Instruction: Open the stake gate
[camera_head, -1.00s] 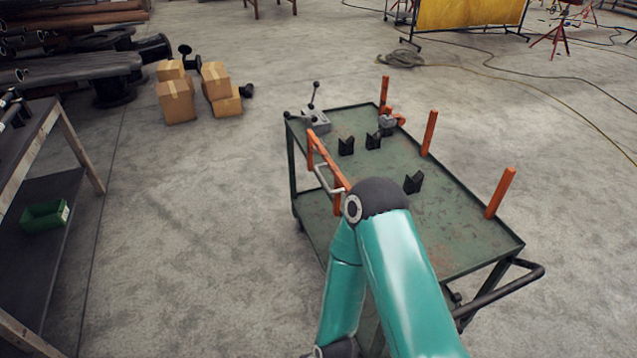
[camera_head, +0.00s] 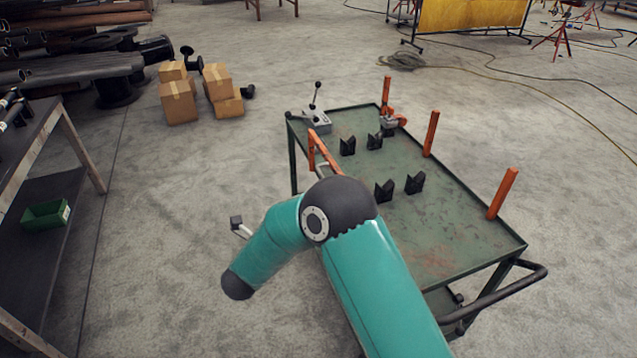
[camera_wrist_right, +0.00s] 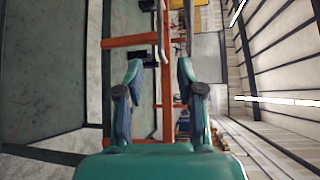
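The stake gate is an orange bar (camera_head: 327,147) along the left edge of the green cart (camera_head: 447,228), with an upright part at its far end. A pale handle (camera_head: 322,169) shows just below it. My arm's dark elbow hides the gate's near part. In the right wrist view, orange bars (camera_wrist_right: 168,85) run up the picture and across it, with a grey bar beside them. My right gripper (camera_wrist_right: 159,68) is open, its fingers apart and pointing toward these bars. I cannot tell whether a bar lies between the fingers. My left gripper is not in view.
Orange stakes (camera_head: 431,133) stand along the cart's right side. Black V-shaped supports (camera_head: 415,184) and a grey lever device (camera_head: 317,119) sit on its top. Cardboard boxes (camera_head: 179,102) lie on the floor at left, near a dark workbench (camera_head: 32,150).

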